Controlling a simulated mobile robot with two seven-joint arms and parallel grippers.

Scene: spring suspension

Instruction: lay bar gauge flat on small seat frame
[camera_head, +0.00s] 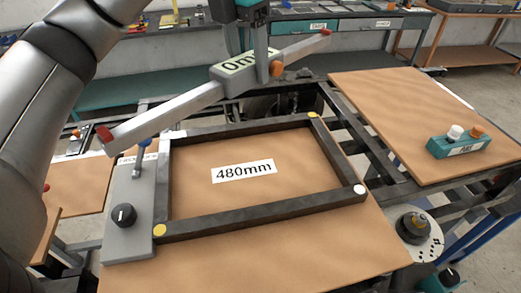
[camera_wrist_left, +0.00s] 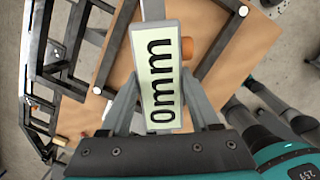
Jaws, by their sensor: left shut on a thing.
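The bar gauge is a long grey bar (camera_head: 165,115) with red ends and a 0mm label block; the label also fills the middle of the left wrist view (camera_wrist_left: 158,80). My left gripper (camera_head: 262,62) is shut on the gauge near its label block, with a finger on each side in the wrist view (camera_wrist_left: 160,105). The gauge is held above the far side of the small seat frame, slanting across the head view. The small seat frame (camera_head: 262,212) is a dark rectangle of bars with yellow and white corner dots. My right gripper is in neither view.
A 480mm card (camera_head: 243,171) lies inside the frame on a brown board. A grey plate (camera_head: 125,228) with a black knob adjoins the frame's left side. A teal block (camera_head: 457,147) with white and orange knobs sits on the right board (camera_head: 400,105).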

